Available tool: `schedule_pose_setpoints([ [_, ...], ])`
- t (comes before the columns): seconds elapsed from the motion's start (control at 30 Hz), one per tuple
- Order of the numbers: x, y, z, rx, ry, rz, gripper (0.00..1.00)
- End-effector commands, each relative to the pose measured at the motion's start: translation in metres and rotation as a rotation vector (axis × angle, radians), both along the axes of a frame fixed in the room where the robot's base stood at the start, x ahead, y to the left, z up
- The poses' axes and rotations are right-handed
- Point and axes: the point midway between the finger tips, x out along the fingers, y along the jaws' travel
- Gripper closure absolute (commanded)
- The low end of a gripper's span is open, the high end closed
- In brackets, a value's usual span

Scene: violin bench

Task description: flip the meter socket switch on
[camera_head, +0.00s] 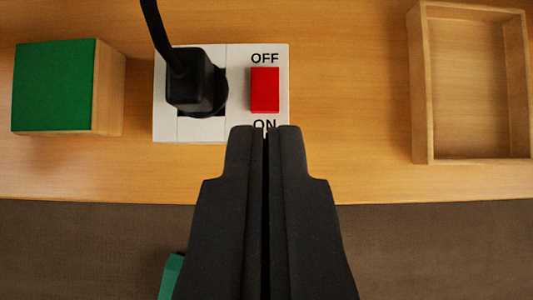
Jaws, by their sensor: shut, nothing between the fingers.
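The white meter socket (212,129) sits on the wooden bench. A black plug (190,80) with a cord is in its left part. The red switch (265,90) is on its right part, with OFF printed above it and ON below it. I cannot tell from this view which way the switch is tilted. My black gripper (265,128) is shut and empty. Its fingertips show just below the switch and partly cover the ON label. I cannot tell whether they touch the socket.
A block with a green top (52,86) stands on the left. An open wooden tray (420,100) lies on the right and looks empty. The bench's front edge runs below the socket, with brown floor beyond. A green piece (170,275) shows partly behind my gripper.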

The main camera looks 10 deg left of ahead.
Motion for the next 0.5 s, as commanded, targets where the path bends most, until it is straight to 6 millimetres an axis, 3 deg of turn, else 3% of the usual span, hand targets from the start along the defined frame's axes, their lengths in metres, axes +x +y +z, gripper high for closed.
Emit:
schedule_pose_setpoints([
  [0.5, 0.040, 0.010, -0.052, 0.000, -0.001, -0.001, 1.00],
])
